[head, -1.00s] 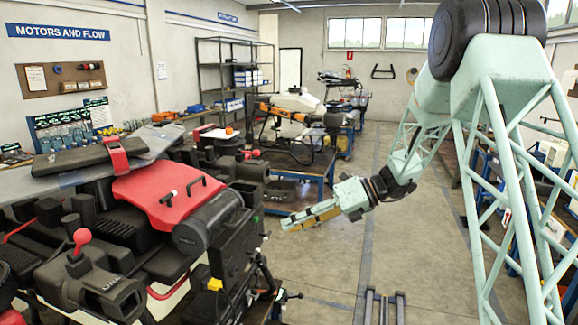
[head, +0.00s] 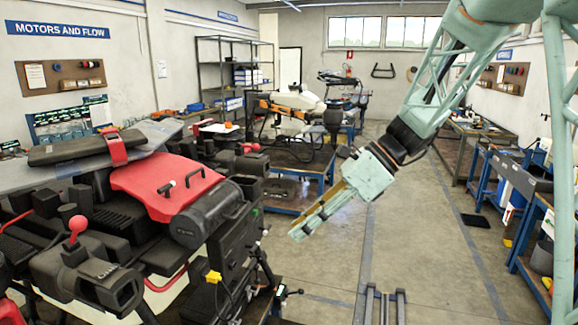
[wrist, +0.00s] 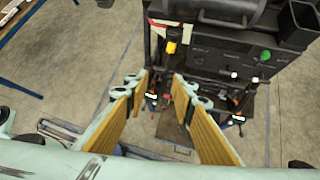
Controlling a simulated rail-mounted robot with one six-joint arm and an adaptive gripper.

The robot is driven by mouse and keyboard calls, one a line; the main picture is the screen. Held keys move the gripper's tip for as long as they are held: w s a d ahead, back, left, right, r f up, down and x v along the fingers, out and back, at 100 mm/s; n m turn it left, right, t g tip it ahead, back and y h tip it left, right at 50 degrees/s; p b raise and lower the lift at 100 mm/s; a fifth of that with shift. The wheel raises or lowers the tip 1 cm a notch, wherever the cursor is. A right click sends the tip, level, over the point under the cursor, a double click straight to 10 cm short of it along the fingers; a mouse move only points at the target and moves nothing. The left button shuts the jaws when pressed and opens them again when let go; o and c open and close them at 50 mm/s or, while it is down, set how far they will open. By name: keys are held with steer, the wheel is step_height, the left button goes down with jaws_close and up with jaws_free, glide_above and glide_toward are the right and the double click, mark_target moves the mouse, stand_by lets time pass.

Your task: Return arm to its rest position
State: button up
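My gripper (head: 300,232) hangs over the open floor to the right of the drone equipment, its fingers pointing down and left. In the wrist view my gripper (wrist: 160,84) shows two yellow-padded fingers standing apart, with nothing between them. My mint-green arm comes in from the upper right and bends down to the gripper. The red and black spray drone (head: 160,185) fills the left side. In the wrist view a dark box-like part with a yellow plug (wrist: 171,47) lies beyond the fingertips, apart from them.
A blue workbench with a white-topped drone (head: 300,98) stands farther back. Blue benches (head: 520,185) line the right wall. Two floor rails (head: 385,305) run below the gripper. The concrete floor (head: 425,245) in the middle is clear.

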steer(key=s+d+n+t+h+b, duration=0.1)
steer(key=s+d+n, duration=0.5)
steer(key=s, duration=0.6)
steer(key=s+d+n+t+h+b, duration=0.2)
steer(key=s+d+n+h+b, duration=0.2)
steer(key=s+n, duration=0.3)
steer(key=s+d+f+n+t+h+b, duration=0.1)
steer(key=s+d+n+h, duration=0.3)
steer(key=s, duration=1.4)
steer(key=shift+d+n+b, duration=0.9)
steer(key=shift+d+n, duration=0.7)
steer(key=shift+d, duration=0.25)
steer(key=shift+f, duration=0.1)
